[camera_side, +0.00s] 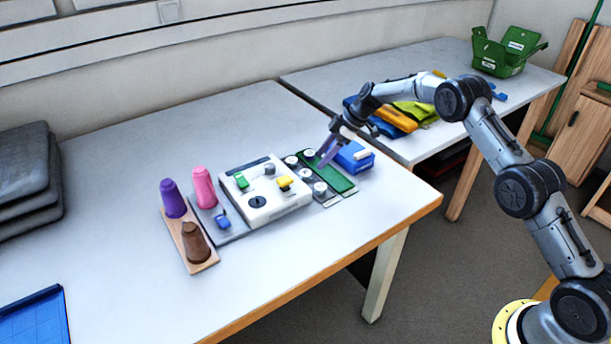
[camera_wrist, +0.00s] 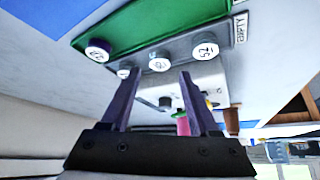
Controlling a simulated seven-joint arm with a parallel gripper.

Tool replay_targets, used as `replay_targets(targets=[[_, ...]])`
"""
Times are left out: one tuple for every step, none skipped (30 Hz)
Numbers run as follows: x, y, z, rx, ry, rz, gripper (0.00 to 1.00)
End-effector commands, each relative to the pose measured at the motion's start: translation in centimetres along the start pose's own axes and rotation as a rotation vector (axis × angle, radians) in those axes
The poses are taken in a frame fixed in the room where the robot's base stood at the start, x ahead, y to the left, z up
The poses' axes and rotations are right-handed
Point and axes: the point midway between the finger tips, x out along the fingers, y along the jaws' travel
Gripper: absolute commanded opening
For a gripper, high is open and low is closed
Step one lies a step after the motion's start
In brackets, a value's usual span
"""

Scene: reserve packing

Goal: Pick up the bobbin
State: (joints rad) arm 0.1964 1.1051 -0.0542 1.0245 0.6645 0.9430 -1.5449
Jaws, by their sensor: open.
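Several small white-topped bobbins stand beside the white machine box. Three are on a grey tray (camera_side: 329,201), including a near one (camera_side: 320,188) and a middle one (camera_side: 306,173). Another bobbin (camera_side: 309,154) is on the green tray (camera_side: 346,187). In the wrist view, the green-tray bobbin (camera_wrist: 97,50) has a dark side. The grey-tray bobbins show as a right one (camera_wrist: 206,48), a middle one (camera_wrist: 160,63) and a left one (camera_wrist: 124,71), partly behind a finger. My gripper (camera_side: 323,159) is open and empty above the trays. Its fingertips (camera_wrist: 158,76) appear apart from the bobbins.
The white machine box (camera_side: 262,205) has green and yellow parts on top. Purple (camera_side: 172,198), pink (camera_side: 204,187) and brown (camera_side: 195,242) cones stand left of it. A blue box (camera_side: 355,158) is close to my gripper. The table front is clear.

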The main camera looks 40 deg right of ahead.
Motion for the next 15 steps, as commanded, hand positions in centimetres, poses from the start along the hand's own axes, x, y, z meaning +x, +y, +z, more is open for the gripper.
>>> replay_targets(targets=[[0.6, 0.0, 0.0, 0.0, 0.0, 0.0, 0.61], [0.8, 0.0, 0.0, 0.0, 0.001, 0.001, 0.61], [1.0, 0.0, 0.0, 0.0, 0.001, 0.001, 0.61], [1.1, 0.0, 0.0, 0.0, 0.001, 0.001, 0.61], [1.3, 0.0, -0.1, 0.0, 0.001, 0.001, 0.61], [1.5, 0.0, -0.1, 0.0, 0.001, 0.0, 0.61], [1.8, 0.0, -0.1, 0.0, 0.0, 0.0, 0.61], [2.1, -0.1, -0.1, 0.0, 0.0, -0.001, 0.61], [2.7, -0.1, -0.2, 0.0, 0.0, -0.002, 0.61], [3.1, -0.1, -0.2, 0.0, 0.0, -0.002, 0.61], [3.5, -0.1, -0.3, 0.0, 0.0, -0.002, 0.61], [4.1, -0.1, -0.4, 0.0, 0.0, -0.001, 0.61], [4.5, -0.1, -0.4, -0.001, 0.0, -0.001, 0.61], [4.9, -0.1, -0.4, -0.001, 0.0, -0.001, 0.61], [5.4, -0.1, -0.5, -0.001, 0.0, 0.0, 0.61]])
